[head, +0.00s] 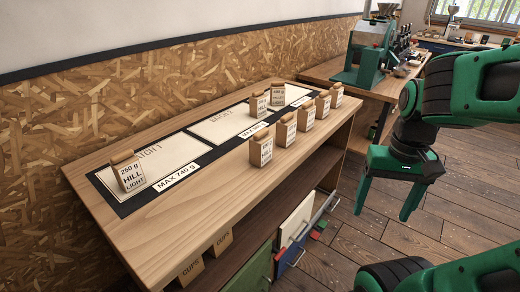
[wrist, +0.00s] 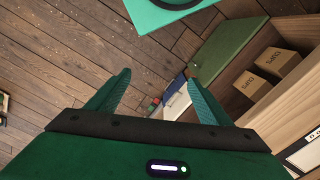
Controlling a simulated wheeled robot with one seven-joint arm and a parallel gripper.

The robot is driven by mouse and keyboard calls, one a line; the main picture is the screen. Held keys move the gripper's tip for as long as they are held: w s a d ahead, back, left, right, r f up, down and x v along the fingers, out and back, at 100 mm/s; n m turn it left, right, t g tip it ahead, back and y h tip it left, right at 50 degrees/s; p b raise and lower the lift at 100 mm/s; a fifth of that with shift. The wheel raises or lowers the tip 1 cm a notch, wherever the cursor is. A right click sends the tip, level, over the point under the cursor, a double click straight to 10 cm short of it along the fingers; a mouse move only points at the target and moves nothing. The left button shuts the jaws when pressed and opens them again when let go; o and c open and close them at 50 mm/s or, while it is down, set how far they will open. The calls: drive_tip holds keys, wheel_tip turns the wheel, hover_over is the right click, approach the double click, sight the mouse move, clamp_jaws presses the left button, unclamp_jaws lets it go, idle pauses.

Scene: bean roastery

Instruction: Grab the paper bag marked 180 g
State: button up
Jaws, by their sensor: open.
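Several small brown paper bags with white labels stand on a wooden bench in the head view. The nearest bag (head: 129,174), at the left end of the mat, reads 250 g HILL LIGHT. Two bags, (head: 259,106) and its neighbour (head: 277,97), stand farther along the mat. A row of bags stands along the bench's front edge, from the nearest bag (head: 261,149) to the farthest bag (head: 337,95). Their labels are too small to read, so I cannot tell which is marked 180 g. My gripper (head: 384,208) is open and empty, right of the bench over the floor; its fingers also show in the wrist view (wrist: 160,80).
The black-edged mat (head: 220,125) has white panels; one label reads MAX 740 g. Boxes marked CUPS (head: 222,241) sit on the shelf below, also in the wrist view (wrist: 252,84). A green machine (head: 368,55) stands on a farther table. The bench's near left top is bare.

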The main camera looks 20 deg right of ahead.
drive_tip(key=shift+o, duration=0.6)
drive_tip(key=n+t+y, duration=0.7)
drive_tip(key=n+t, duration=0.4)
drive_tip(key=n, duration=0.2)
approach(268, 142)
drive_tip(key=x, duration=0.6)
drive_tip(key=shift+f, duration=0.15)
drive_tip(key=shift+w+a+t, duration=0.1)
drive_tip(key=shift+w+t, duration=0.2)
drive_tip(key=shift+w, duration=0.05)
drive_tip(key=x, duration=0.4)
drive_tip(key=shift+w+a+f, duration=0.25)
drive_tip(key=shift+s+a+f+x, duration=0.1)
drive_tip(key=shift+s+a+x, duration=0.05)
drive_tip(key=shift+x, duration=1.15)
drive_tip(key=shift+s+a+f+x, duration=0.1)
drive_tip(key=shift+x, duration=1.25)
drive_tip(key=c, duration=1.3)
